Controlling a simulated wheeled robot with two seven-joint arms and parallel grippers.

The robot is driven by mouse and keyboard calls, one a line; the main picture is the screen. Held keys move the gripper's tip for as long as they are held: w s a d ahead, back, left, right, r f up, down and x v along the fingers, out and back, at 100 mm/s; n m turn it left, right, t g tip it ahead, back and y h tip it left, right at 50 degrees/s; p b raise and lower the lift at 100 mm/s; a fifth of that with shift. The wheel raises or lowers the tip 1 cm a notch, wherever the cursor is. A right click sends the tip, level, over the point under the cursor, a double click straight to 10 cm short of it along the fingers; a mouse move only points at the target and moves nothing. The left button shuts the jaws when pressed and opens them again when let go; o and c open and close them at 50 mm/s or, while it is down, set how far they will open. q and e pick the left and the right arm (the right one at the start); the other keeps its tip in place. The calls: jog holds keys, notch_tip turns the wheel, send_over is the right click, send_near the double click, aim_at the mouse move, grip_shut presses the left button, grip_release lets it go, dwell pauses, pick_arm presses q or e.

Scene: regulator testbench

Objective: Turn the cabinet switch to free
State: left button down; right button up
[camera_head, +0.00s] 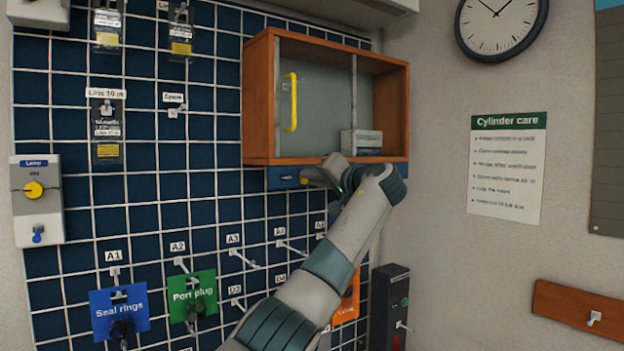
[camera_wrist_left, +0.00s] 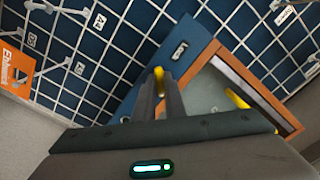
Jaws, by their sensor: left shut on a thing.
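The cabinet (camera_head: 256,100) has an orange-brown wooden frame, a grey sliding door and a yellow handle (camera_head: 291,102). Under it is a blue strip (camera_head: 280,178) that carries the yellow cabinet switch (camera_head: 304,181). My left gripper (camera_head: 312,177) reaches this switch from the right and is shut on it. The strip's small label (camera_wrist_left: 180,50) is too blurred to read. My right gripper is not in view.
A grey lamp box (camera_head: 36,200) with a yellow knob is at the far left. Below hang a blue Seal rings card (camera_head: 119,312), a green Port plug card (camera_head: 192,295) and several hooks. A small box (camera_head: 361,142) stands in the cabinet's right part.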

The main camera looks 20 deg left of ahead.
pick_arm(q)
jog(key=c, duration=1.8)
grip_release()
jog(key=shift+d, duration=0.1)
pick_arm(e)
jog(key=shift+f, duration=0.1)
